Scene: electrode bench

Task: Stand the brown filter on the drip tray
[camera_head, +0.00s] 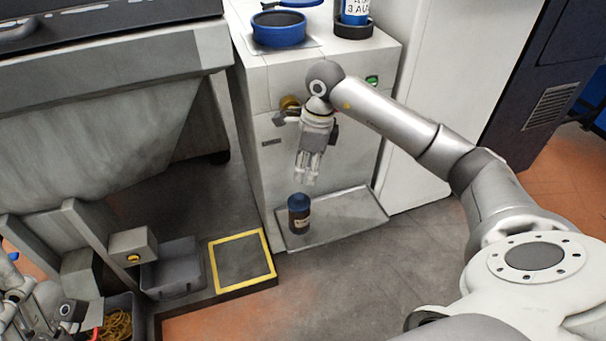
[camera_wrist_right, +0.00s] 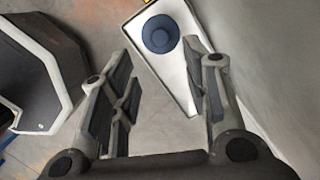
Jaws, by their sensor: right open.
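The brown filter (camera_head: 299,216), a dark brown cylinder with a blue cap and a pale label, stands upright on the left part of the drip tray (camera_head: 345,219). In the right wrist view its round blue top (camera_wrist_right: 160,34) shows on the pale tray (camera_wrist_right: 179,82). My right gripper (camera_head: 306,181) is open and empty, pointing down just above the filter and apart from it. In the right wrist view its fingers (camera_wrist_right: 165,92) are spread wide. My left gripper (camera_head: 22,308) is partly in view at the lower left; its jaw state is unclear.
A white cabinet (camera_head: 262,180) stands behind the tray, with a blue pan (camera_head: 279,30) and a blue-and-white container (camera_head: 355,12) on top. Left of the tray are a yellow-framed dark square (camera_head: 241,262) and a grey bin (camera_head: 172,270). Floor right of the tray is clear.

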